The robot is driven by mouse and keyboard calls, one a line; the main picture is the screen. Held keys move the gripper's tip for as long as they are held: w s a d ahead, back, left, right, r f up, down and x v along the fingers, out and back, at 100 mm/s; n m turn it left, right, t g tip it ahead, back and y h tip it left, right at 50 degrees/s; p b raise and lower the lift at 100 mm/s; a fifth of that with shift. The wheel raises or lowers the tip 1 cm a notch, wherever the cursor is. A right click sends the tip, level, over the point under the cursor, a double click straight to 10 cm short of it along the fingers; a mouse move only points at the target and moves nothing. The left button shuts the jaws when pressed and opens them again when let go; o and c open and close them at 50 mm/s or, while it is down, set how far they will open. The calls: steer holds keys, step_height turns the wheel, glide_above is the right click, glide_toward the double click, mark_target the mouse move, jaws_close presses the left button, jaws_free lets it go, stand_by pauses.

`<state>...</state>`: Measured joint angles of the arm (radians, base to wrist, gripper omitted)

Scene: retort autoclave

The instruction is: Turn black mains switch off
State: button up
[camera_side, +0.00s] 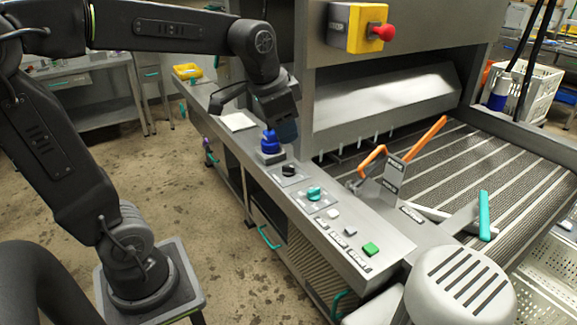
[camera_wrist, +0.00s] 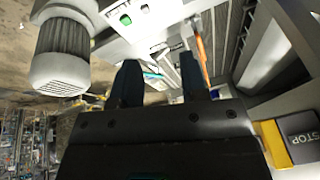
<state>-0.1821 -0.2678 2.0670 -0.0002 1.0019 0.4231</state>
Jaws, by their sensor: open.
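The black mains switch (camera_side: 289,170) is a small dark rotary knob on a square plate on the grey control panel, in the side view. I cannot make out its setting. I do not see it in the wrist view. My gripper (camera_side: 284,135) hangs above the far end of the panel, just beyond the black switch and apart from it. Its dark blue fingers point down, beside and partly behind a bright blue knob-like part (camera_side: 269,143) on a grey base. In the wrist view my gripper (camera_wrist: 160,78) has its two fingers apart with nothing held between them.
A teal knob (camera_side: 314,193), white buttons (camera_side: 333,213) and a green button (camera_side: 371,249) lie nearer along the panel. A yellow box with a red stop button (camera_side: 382,32) juts from the machine above. Orange handles (camera_side: 426,138) stand by the conveyor (camera_side: 470,160).

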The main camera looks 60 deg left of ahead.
steer(key=w+a+f+m+g, duration=0.1)
steer(key=w+a, duration=0.4)
steer(key=w, duration=0.2)
steer(key=m+g, duration=0.3)
steer(key=m, duration=0.2)
glide_above(288, 166)
step_height(288, 166, down, 16)
steer(key=shift+h, duration=0.3)
step_height(288, 166, down, 13)
steer(key=shift+r, duration=0.1)
jaws_close()
